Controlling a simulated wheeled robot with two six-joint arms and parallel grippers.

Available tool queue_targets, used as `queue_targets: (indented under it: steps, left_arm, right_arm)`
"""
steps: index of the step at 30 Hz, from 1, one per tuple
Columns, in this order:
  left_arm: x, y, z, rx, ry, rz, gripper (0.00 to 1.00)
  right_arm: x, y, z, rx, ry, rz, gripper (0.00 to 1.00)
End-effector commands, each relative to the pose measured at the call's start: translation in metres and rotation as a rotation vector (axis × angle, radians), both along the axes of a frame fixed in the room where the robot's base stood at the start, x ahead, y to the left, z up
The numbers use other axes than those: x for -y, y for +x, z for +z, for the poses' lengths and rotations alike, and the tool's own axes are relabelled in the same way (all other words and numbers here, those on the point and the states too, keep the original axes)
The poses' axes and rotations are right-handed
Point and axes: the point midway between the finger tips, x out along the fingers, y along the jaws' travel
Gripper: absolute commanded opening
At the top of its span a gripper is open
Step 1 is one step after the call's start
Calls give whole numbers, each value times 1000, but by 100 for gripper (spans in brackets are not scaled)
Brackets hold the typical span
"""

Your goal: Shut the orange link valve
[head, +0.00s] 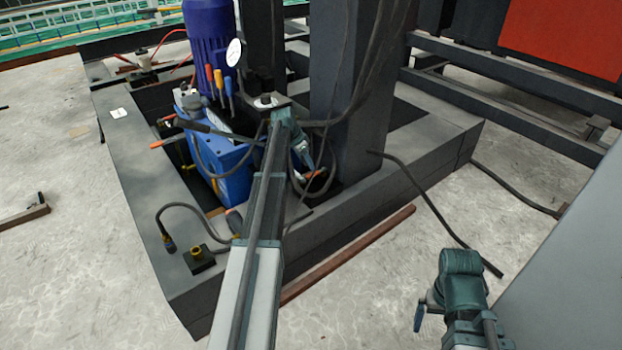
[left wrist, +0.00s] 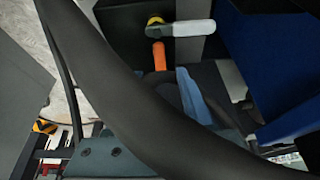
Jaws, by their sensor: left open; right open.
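A blue pump unit with a blue motor (head: 208,45) stands inside the dark base frame. An orange handle (head: 314,174) shows low by the dark column, just beyond my left gripper (head: 309,163). In the left wrist view, an orange handle (left wrist: 160,56) hangs below a yellow ring and a grey-white lever (left wrist: 181,28). I cannot tell for sure which orange handle is the link valve. My left gripper is open and points down at the column's foot; contact is not visible. My right gripper (head: 421,316) is open, low at the right, away from the pump.
A thick black hose (left wrist: 140,95) crosses the left wrist view and hides much. More orange handles (head: 158,144) and screwdrivers (head: 218,80) sit by the pump. The dark column (head: 345,100) and cables crowd my left arm. A brown bar (head: 350,255) lies along the frame.

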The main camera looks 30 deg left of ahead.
Motion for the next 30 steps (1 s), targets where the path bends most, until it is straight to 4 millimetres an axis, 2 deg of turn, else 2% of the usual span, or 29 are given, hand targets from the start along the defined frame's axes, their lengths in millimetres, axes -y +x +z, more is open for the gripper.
queue_targets:
  steps: [1, 9, 21, 23, 30]
  left_arm:
    - [1, 4, -15, 0, 0, -1, 52]
    - [7, 17, -47, 0, 0, -1, 52]
    - [8, 20, -52, 0, 0, 0, 52]
    - [9, 20, -52, 0, 0, -1, 45]
    - [8, 20, -52, 0, 0, -1, 2]
  right_arm:
    - [0, 0, -15, 0, 0, -2, 100]
    - [0, 0, -47, 2, 0, -9, 100]
    - [0, 0, -52, 2, 0, -10, 100]
    - [0, 0, -52, 2, 0, -9, 100]
    - [0, 0, -52, 2, 0, -9, 100]
